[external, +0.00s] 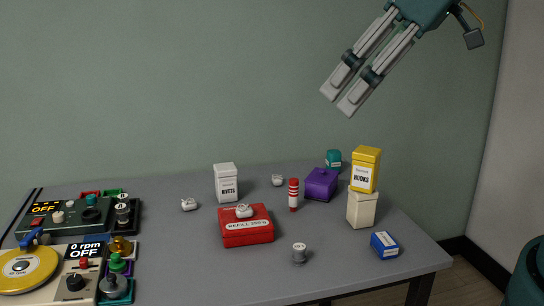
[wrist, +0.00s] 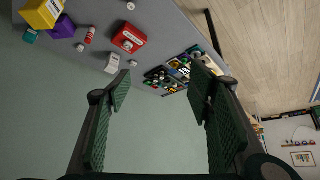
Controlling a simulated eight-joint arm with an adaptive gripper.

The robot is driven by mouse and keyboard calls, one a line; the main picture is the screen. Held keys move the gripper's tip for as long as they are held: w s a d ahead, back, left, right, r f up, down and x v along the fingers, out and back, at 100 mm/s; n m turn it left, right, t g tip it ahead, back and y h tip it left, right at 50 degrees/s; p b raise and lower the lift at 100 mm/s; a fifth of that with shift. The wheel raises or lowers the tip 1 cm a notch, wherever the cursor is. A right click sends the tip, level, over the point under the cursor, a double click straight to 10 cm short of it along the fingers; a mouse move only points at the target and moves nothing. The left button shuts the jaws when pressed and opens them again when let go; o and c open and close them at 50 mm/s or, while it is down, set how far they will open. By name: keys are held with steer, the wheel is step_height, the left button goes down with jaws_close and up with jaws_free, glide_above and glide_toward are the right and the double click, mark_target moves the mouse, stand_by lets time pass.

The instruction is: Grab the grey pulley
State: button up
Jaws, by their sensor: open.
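A small grey spool-shaped piece (external: 299,254), which looks like the grey pulley, stands upright on the table in front of the red box, to its right. A small pale piece at the top of the wrist view (wrist: 130,5) appears to be the same one. My gripper (external: 338,100) is open and empty, high above the back right of the table and well away from the piece. In the wrist view its two fingers (wrist: 160,88) are spread with nothing between them. Another grey spool-like part (external: 123,211) sits on the device at the left.
The grey table (external: 180,270) holds a red refill box (external: 248,233) with a white piece on top, a white rivets box (external: 226,184), a striped cylinder (external: 293,195), a purple box (external: 320,184), a yellow hooks box (external: 365,170) on a cream one, and a blue box (external: 384,245).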

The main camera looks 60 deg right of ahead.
steer(key=shift+c, duration=0.6)
steer(key=c, duration=0.4)
steer(key=shift+o, duration=0.2)
steer(key=shift+f, duration=0.1)
steer(key=n+g+b, duration=0.7)
steer(key=n+b, duration=0.4)
steer(key=n, duration=0.5)
glide_above(301, 247)
step_height(301, 247, down, 34)
steer(key=shift+w+r, duration=0.1)
steer(key=shift+f, duration=0.5)
